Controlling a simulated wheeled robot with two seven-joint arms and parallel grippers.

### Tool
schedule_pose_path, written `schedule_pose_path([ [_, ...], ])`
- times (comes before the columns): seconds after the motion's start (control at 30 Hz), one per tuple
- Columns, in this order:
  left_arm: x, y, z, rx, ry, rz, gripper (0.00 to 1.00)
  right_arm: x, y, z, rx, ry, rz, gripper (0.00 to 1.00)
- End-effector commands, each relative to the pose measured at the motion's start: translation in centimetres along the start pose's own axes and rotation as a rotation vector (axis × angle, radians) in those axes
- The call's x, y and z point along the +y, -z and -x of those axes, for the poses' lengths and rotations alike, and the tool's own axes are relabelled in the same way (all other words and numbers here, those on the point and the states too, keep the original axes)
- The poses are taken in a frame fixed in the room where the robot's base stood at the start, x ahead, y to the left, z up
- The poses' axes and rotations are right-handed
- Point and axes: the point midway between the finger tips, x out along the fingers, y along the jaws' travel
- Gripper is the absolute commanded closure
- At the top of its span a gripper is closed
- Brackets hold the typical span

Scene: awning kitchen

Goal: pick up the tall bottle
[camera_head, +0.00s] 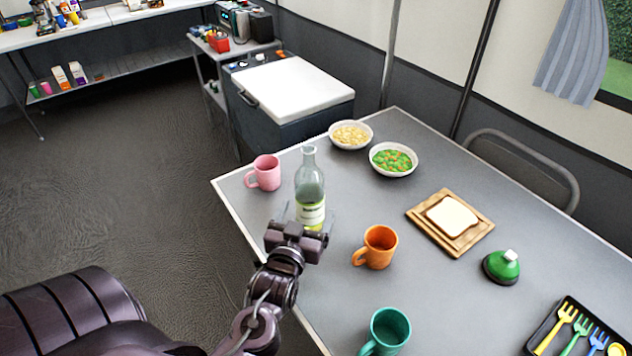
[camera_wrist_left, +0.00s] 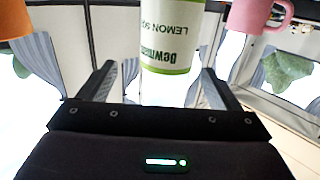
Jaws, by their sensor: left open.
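The tall bottle (camera_head: 310,185) is clear glass with a pale label and stands upright near the left edge of the grey table. My left gripper (camera_head: 304,216) is at the near side of the bottle, low by its label. In the left wrist view the bottle (camera_wrist_left: 167,40) appears upside down, with its label between the two open fingers (camera_wrist_left: 165,82). The fingers look apart from the bottle, with a gap on each side. The lower part of the bottle is partly hidden by my gripper in the head view. My right gripper is not in view.
A pink mug (camera_head: 265,173) stands left of the bottle, and an orange mug (camera_head: 376,247) stands to its right. A teal mug (camera_head: 387,332) is nearer. Two bowls (camera_head: 351,134) (camera_head: 393,159) are behind. A wooden board (camera_head: 465,240) with bread lies further right.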

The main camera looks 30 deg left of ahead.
Motion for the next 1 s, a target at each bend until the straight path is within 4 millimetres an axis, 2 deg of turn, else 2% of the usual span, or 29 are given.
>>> schedule_pose_path([
  [0.17, -0.6, 0.9, -0.9, 0.064, 0.022, -0.002, 0.15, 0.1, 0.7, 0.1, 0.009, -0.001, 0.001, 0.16],
  [0.4, -0.8, 1.2, -3.6, 0.064, 0.022, -0.001, 0.15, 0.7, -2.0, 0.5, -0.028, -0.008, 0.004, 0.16],
  [0.5, -0.9, 1.4, -5.1, 0.064, 0.021, -0.002, 0.15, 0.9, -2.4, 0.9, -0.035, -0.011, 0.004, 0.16],
  [0.7, -1.0, 1.4, -7.5, 0.062, 0.022, -0.001, 0.15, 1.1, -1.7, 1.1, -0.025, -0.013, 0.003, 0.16],
  [0.97, -1.0, 1.3, -7.8, 0.060, 0.021, -0.001, 0.15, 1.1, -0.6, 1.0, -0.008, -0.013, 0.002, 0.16],
  [1.0, -1.0, 1.3, -7.8, 0.060, 0.021, -0.001, 0.19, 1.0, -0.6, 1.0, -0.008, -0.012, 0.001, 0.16],
])
